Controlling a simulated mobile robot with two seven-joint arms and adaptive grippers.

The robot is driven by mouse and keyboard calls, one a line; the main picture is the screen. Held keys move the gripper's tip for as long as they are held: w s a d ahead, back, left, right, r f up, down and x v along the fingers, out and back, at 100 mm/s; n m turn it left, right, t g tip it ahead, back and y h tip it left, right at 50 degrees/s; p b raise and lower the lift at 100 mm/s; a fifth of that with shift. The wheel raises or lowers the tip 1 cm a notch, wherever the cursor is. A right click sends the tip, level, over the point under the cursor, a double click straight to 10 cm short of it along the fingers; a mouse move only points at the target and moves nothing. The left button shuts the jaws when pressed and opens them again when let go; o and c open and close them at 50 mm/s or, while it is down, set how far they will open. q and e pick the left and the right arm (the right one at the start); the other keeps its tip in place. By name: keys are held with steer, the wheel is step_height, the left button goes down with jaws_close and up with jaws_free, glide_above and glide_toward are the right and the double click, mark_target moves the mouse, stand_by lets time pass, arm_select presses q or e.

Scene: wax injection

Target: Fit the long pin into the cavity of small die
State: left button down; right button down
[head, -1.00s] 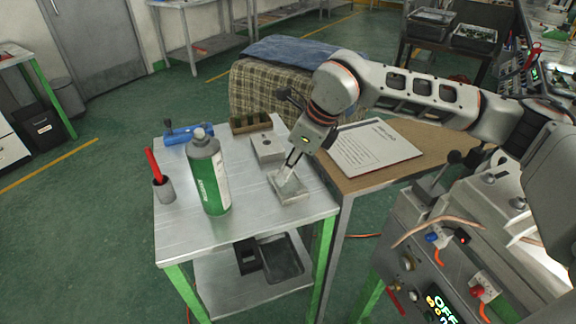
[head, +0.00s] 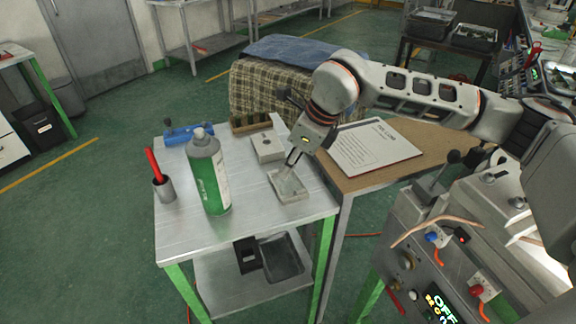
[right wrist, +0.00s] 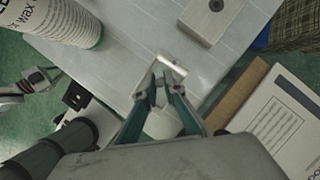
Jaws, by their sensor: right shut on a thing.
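The small die (head: 289,197) is a flat grey metal block near the right front edge of the metal table.
A green and grey wax can (head: 209,175) stands left of the die, and a cup with a red-handled tool (head: 163,189) stands further left. A larger grey block with a hole (head: 266,147) and a blue tool (head: 187,134) lie behind.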

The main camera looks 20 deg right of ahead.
steer(key=shift+f+b, duration=0.45)
steer(key=shift+f, duration=0.45)
stand_by(0.5)
steer(key=c, duration=2)
jaws_free()
steer(key=shift+c, duration=0.2)
steer(key=v, duration=1.2)
